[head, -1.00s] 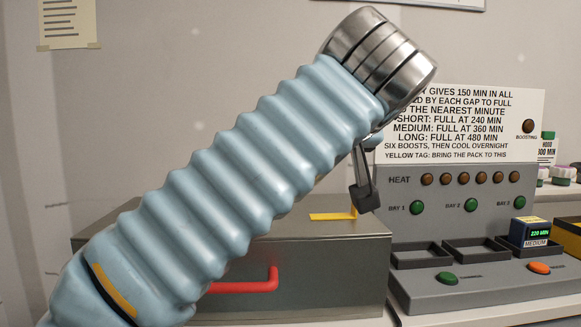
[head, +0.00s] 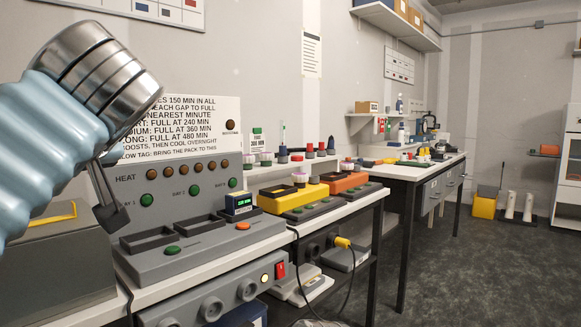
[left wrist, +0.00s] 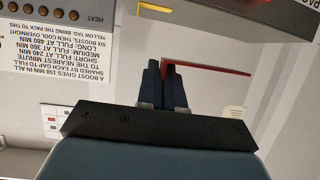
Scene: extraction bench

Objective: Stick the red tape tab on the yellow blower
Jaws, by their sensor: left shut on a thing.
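My left gripper (left wrist: 165,88) is shut on a thin red strip, the red tape tab (left wrist: 215,68), which sticks out to the right in the left wrist view. In the head view only a dark part of my left gripper (head: 112,208) shows below the arm, and I cannot make out the tab there. A yellow unit (head: 290,199) with a pale knob on top sits on the bench right of the grey charger, apart from my gripper. It may be the yellow blower; its label is unreadable. My right gripper is not in view.
The grey charger (head: 205,258) with bays and a display pack (head: 238,206) stands between my left gripper and the yellow unit. An orange unit (head: 345,182) sits just beyond. A dark metal box (head: 60,270) is at the left. Open floor (head: 465,275) lies to the right.

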